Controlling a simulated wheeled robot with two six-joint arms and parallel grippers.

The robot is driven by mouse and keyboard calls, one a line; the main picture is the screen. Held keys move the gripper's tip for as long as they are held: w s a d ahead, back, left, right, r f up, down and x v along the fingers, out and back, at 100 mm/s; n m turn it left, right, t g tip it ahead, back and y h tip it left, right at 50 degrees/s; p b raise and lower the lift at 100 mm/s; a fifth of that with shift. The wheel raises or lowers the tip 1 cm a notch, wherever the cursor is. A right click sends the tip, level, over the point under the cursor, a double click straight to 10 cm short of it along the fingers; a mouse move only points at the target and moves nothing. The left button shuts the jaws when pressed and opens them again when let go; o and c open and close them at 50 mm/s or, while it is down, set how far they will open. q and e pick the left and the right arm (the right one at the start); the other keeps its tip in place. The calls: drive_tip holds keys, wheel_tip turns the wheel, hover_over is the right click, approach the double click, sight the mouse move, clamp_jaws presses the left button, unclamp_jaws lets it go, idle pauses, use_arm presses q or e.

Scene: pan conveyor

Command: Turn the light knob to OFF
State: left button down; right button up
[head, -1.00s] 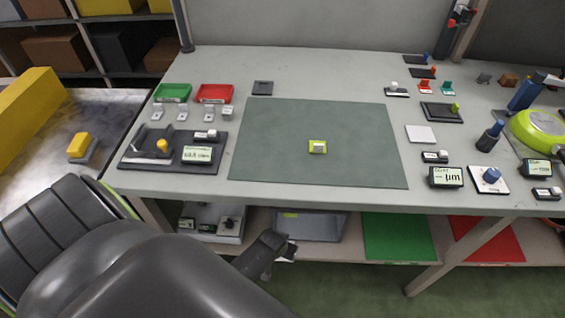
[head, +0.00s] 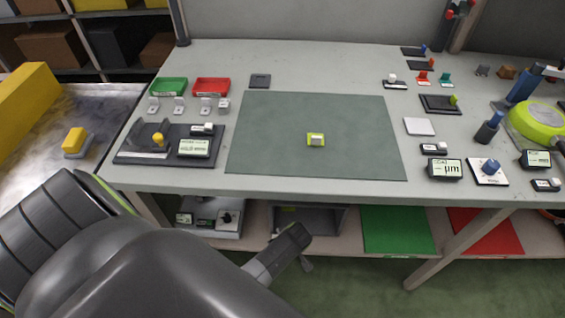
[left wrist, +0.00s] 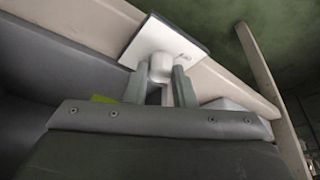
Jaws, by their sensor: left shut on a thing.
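In the left wrist view, a white plate (left wrist: 165,42) with a dark edge carries a round white knob (left wrist: 161,66). Small marking on the plate is too small to read. My left gripper (left wrist: 159,82) has its two grey fingers on either side of the knob and is shut on it. In the head view, my dark left arm reaches in front of the table's front edge, and its end (head: 283,248) is low, at shelf height. My right gripper is not in view.
A pale beam (left wrist: 222,80) runs behind the plate in the wrist view. The lower shelf holds a grey bin (head: 335,215) and a green panel (head: 395,232) close to my arm.

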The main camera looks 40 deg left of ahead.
use_arm(q)
drive_tip(key=shift+f+n, duration=0.1)
drive_tip(key=shift+n, duration=0.6)
drive_tip(key=shift+n+g+b, duration=0.3)
drive_tip(key=shift+n+g, duration=0.2)
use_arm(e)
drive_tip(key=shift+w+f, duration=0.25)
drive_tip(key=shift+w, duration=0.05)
use_arm(q)
drive_tip(key=shift+d+n, duration=0.1)
drive_tip(key=shift+n, duration=0.2)
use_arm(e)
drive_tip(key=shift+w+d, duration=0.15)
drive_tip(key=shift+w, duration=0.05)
use_arm(q)
drive_tip(key=c, duration=1.2)
unclamp_jaws()
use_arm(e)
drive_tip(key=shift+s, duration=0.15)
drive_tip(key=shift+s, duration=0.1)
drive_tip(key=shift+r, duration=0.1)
